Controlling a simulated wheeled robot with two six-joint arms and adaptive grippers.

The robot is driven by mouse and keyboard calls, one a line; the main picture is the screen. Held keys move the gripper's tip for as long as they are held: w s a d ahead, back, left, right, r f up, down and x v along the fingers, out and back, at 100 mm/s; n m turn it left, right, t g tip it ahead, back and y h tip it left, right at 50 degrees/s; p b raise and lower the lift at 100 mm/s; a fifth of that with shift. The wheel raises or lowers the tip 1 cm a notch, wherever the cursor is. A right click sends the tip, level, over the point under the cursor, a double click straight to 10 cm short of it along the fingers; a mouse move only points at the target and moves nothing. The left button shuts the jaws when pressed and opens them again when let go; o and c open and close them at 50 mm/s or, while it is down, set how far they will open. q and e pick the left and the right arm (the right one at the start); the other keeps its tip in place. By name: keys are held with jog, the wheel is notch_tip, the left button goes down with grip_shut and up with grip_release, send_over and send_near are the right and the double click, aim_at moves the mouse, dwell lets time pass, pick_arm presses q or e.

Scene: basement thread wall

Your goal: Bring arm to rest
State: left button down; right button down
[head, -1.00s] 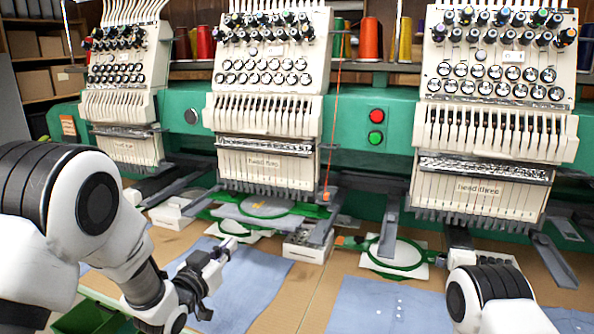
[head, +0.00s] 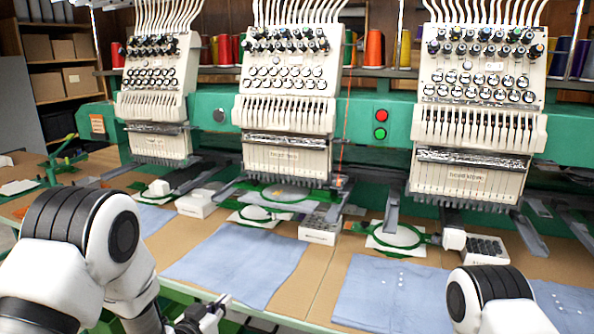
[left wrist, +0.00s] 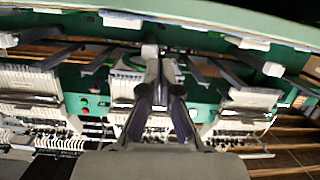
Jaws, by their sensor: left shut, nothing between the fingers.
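My left arm comes in at the lower left of the head view. Its gripper (head: 218,303) is low at the bottom edge, partly cut off, just in front of the table's front edge and below a blue cloth (head: 243,262). The gripper is shut and empty. In the left wrist view the two dark fingers (left wrist: 162,82) point up the picture, with the embroidery machine upside down behind them. Only a white and black part of my right arm shows at the lower right of the head view; its gripper is out of view.
Three embroidery heads (head: 290,100) stand on a green beam (head: 381,127) behind the table (head: 318,262). Green hoops, white boxes (head: 320,229) and another blue cloth (head: 388,290) lie on the table. Shelves with cartons (head: 79,79) are at back left.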

pick_arm(q)
jog(key=s+a+f+n+g+y+p, duration=0.1)
jog(key=s+a+f+g+y, duration=0.2)
jog(key=s+f, duration=0.65)
jog(key=s+a+f+n+g+p, duration=0.15)
jog(key=s+f+g, duration=0.25)
jog(key=s+f, duration=0.55)
jog(key=s+a+f+g, duration=0.1)
jog(key=s+g, duration=0.3)
jog(key=s, duration=0.6)
jog(key=s+a+f+g+y, duration=0.1)
jog(key=s+a+f+g, duration=0.1)
jog(key=s, duration=0.8)
jog(key=shift+s+a+g+y, duration=0.35)
jog(key=shift+a+g, duration=0.1)
jog(key=shift+g, duration=0.45)
jog(key=shift+n, duration=0.25)
jog(key=shift+w, duration=0.1)
